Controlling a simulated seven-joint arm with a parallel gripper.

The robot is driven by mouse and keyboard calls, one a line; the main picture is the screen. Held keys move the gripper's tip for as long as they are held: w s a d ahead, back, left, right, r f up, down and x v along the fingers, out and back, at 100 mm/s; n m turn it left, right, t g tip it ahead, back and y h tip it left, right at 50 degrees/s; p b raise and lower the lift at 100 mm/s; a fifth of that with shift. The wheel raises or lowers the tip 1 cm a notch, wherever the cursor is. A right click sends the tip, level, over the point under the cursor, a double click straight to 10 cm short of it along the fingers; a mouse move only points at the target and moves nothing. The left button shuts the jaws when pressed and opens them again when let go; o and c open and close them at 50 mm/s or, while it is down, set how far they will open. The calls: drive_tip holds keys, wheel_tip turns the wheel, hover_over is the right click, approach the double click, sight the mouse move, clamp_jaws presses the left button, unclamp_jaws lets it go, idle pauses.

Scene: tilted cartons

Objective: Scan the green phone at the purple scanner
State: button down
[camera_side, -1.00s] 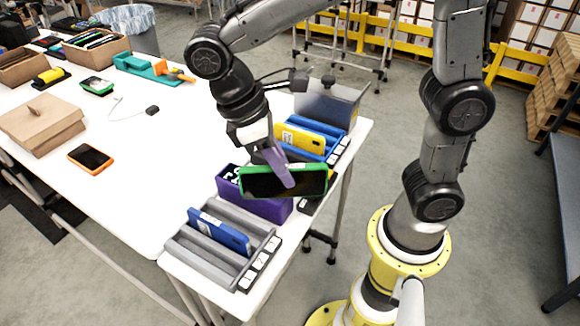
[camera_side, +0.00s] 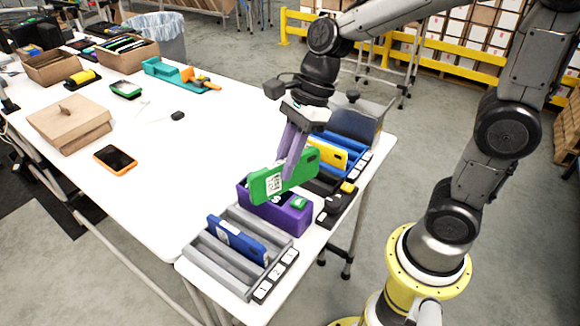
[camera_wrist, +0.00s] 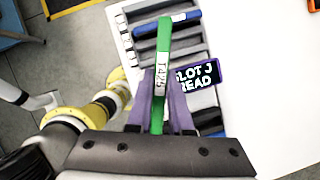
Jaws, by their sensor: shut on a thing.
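The green phone (camera_side: 270,184) is held tilted above the purple scanner (camera_side: 262,213). Its green back, with a white code label, faces the side camera. My gripper (camera_side: 292,160) has its two purple fingers shut on the phone. In the wrist view the phone (camera_wrist: 164,50) shows edge-on between the fingers (camera_wrist: 160,105), with a label on its edge. The scanner's display (camera_wrist: 198,77) shows white letters, partly hidden, ending in "READ". A small green patch shows on the scanner's right end. Whether phone and scanner touch is unclear.
A grey slotted rack (camera_side: 215,262) holding a blue phone (camera_side: 238,240) stands in front of the scanner. A blue rack with a yellow phone (camera_side: 328,153) stands behind. A black box with a yellow button (camera_side: 347,187) is at the right. An orange phone (camera_side: 115,159) lies left on open table.

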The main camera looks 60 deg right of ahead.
drive_tip(key=w+d+f+m+t+h, duration=0.3)
drive_tip(key=w+d+m+h, duration=0.15)
drive_tip(key=d+m, duration=0.8)
drive_tip(key=shift+m, duration=0.65)
drive_tip(key=shift+w+a+f, duration=0.1)
drive_tip(key=shift+a+f, duration=0.15)
drive_tip(key=shift+f, duration=1.25)
drive_tip(key=shift+w+a+f, duration=0.1)
drive_tip(key=shift+a+f, duration=0.2)
drive_tip(key=shift+f, duration=1.2)
drive_tip(key=shift+w+a+f, duration=0.1)
drive_tip(key=shift+a+f, duration=0.15)
drive_tip(key=shift+f, duration=1.25)
wheel_tip(320, 180, up, 6)
